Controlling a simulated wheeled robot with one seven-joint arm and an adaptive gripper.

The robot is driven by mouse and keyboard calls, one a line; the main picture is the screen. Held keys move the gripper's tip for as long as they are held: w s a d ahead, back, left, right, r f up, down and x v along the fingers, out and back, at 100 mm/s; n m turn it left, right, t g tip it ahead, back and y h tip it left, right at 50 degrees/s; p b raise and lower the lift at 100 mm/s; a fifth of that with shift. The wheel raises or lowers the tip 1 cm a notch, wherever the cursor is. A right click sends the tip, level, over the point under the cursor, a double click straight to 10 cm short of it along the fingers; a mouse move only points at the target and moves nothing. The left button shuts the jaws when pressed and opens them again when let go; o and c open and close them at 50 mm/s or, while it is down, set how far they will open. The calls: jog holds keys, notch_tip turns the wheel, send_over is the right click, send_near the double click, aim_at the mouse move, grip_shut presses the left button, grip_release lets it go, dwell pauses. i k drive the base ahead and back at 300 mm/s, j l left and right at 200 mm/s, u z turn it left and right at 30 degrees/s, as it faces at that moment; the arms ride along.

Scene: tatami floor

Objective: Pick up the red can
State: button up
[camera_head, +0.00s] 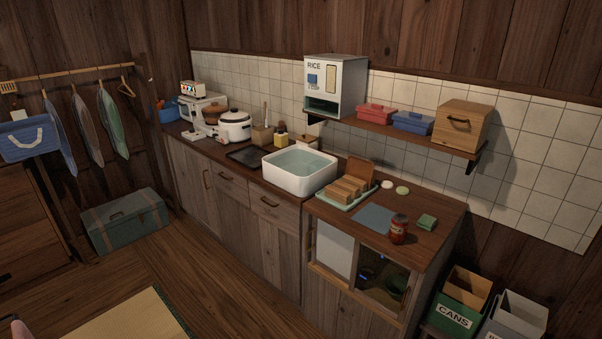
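A red can (398,229) stands upright on the right end of the wooden counter (441,215). It is just right of a flat blue-grey mat (373,218) and near the counter's front edge. A small green block, perhaps a sponge (427,222), lies behind it to the right. My gripper does not show in this view, so I cannot see its state or how far it is from the can.
A tray of brown blocks (347,191) and a white water basin (299,172) stand left of the can. A shelf (409,138) juts out above the counter. Open bins, one marked CANS (454,315), stand at lower right. The floor (200,277) before the cabinets is clear.

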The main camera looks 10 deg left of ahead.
aim_at(399, 224)
jog(key=i+z, duration=0.2)
jog(key=i, duration=0.3)
jog(key=i+j+z, duration=0.2)
jog(key=i, duration=0.3)
jog(key=l, duration=0.1)
